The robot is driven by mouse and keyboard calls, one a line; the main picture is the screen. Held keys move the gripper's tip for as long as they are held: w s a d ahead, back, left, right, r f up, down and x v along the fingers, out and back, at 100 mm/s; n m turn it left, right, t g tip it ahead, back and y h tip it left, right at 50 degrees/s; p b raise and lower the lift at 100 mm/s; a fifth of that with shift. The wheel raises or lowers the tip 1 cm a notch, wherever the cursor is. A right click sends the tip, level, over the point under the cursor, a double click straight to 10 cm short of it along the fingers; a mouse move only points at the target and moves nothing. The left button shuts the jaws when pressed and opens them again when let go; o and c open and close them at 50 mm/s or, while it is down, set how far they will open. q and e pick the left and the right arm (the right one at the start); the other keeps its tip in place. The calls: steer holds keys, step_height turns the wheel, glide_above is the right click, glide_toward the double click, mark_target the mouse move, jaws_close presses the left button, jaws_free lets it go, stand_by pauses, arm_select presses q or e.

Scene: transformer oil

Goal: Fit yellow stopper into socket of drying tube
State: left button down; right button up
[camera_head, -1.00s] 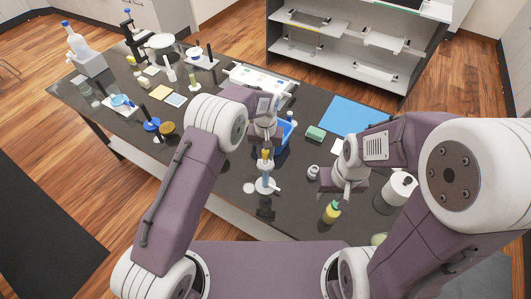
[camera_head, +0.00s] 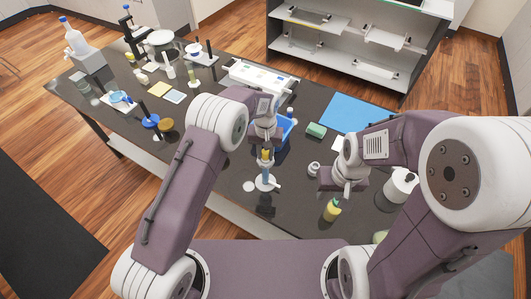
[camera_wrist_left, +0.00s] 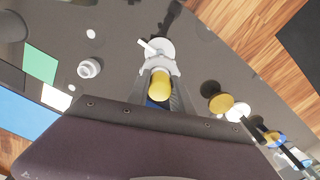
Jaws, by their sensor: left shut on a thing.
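The yellow stopper (camera_head: 266,154) is between the fingers of my left gripper (camera_head: 265,148), which is shut on it. The stopper also shows in the left wrist view (camera_wrist_left: 159,85), between the two fingers (camera_wrist_left: 160,90). The drying tube (camera_head: 266,171), bluish and upright, stands directly below the stopper on a white round base (camera_head: 265,184). The fingers partly hide where stopper and tube meet, so I cannot tell whether the stopper is seated in the socket. My right gripper (camera_head: 347,190) hangs over the table to the right, with its fingers too small to judge.
A yellow-green bottle (camera_head: 332,210) stands near the right gripper. A small white jar (camera_head: 313,169) lies between the grippers.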

mark_target(265, 152)
arm_select(q)
steer(key=shift+f, duration=0.15)
steer(key=c, duration=1.1)
jaws_free()
steer(key=shift+o, duration=0.2)
steer(key=shift+r, duration=0.2)
step_height(265, 152, up, 8)
steer(key=b, duration=0.3)
steer(key=shift+b, duration=0.4)
steer(key=shift+r, duration=0.35)
